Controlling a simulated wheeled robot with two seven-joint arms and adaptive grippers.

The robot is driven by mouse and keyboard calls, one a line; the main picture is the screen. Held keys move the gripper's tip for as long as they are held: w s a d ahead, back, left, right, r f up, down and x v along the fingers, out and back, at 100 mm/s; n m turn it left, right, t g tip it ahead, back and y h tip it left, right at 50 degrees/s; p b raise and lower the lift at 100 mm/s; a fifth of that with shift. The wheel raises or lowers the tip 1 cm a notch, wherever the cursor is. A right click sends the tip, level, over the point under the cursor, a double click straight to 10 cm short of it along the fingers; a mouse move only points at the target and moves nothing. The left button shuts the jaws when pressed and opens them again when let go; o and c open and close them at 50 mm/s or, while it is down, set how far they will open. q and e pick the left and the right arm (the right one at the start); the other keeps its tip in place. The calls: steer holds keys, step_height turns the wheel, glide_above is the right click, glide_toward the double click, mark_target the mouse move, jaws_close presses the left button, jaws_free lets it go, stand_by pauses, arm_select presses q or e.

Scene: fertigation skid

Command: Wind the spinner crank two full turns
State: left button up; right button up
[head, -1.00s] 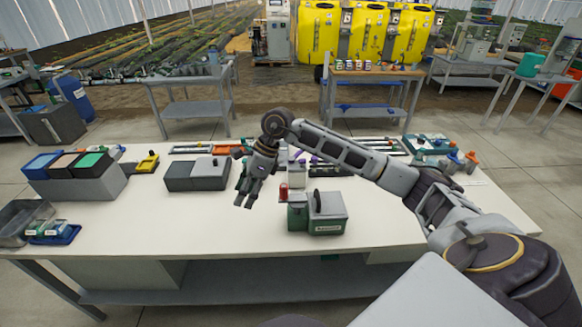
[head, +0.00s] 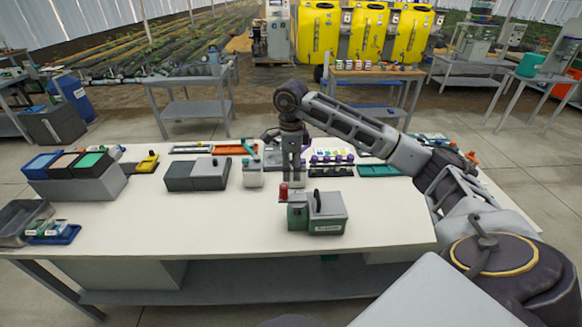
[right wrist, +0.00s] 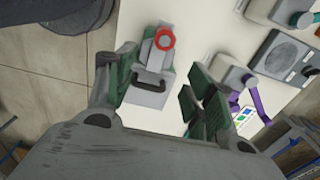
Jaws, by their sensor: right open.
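The spinner (head: 318,213) is a green box with a grey lid, a black handle on top and a label on its front, standing on the white bench. Its crank has an upright red knob (head: 284,190) at the box's left side. My right gripper (head: 294,180) points down just behind the knob, its fingers apart and empty. In the right wrist view the red knob (right wrist: 165,38) and spinner lid (right wrist: 147,97) show between the open fingers (right wrist: 162,82); I see no contact with the knob. My left gripper is out of view.
A rack with purple-capped items (head: 332,160) and a teal tray (head: 380,171) lie behind the spinner.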

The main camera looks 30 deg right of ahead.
mark_target(291, 198)
steer(key=shift+f, duration=0.15)
steer(key=shift+f+p, duration=0.55)
steer(key=shift+f, duration=6.2)
steer(key=c, duration=1.1)
steer(key=o, duration=0.4)
steer(key=shift+c, duration=0.8)
